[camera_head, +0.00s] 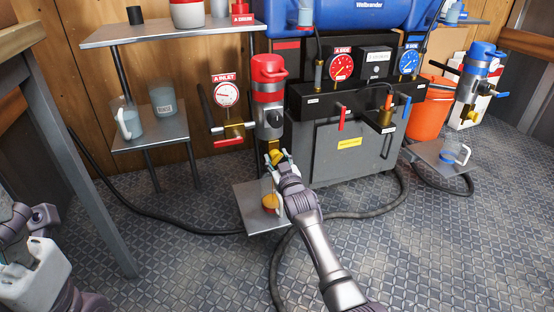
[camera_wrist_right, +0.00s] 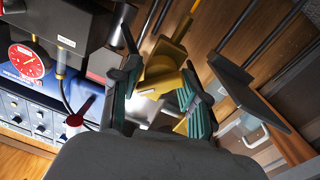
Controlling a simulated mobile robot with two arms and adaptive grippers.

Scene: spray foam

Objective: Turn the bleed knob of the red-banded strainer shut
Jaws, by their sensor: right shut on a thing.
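The red-banded strainer (camera_head: 268,92) stands upright at the centre of the head view, with a red cap and a grey metal body. Its yellow bleed knob (camera_head: 276,157) is at the lower end; it also shows between the fingers in the right wrist view (camera_wrist_right: 163,76). My right gripper (camera_head: 279,163) reaches up from below and is shut on the knob; its green-padded fingers (camera_wrist_right: 160,98) sit on either side. The fingers partly hide the knob. My left arm's end (camera_head: 28,222) is at the lower left, far from the strainer; its fingers are unclear.
A clear jug with amber liquid (camera_head: 270,203) stands on a small plate below the strainer. A blue-banded strainer (camera_head: 478,80) is far right. Black hoses (camera_head: 350,213) cross the floor.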

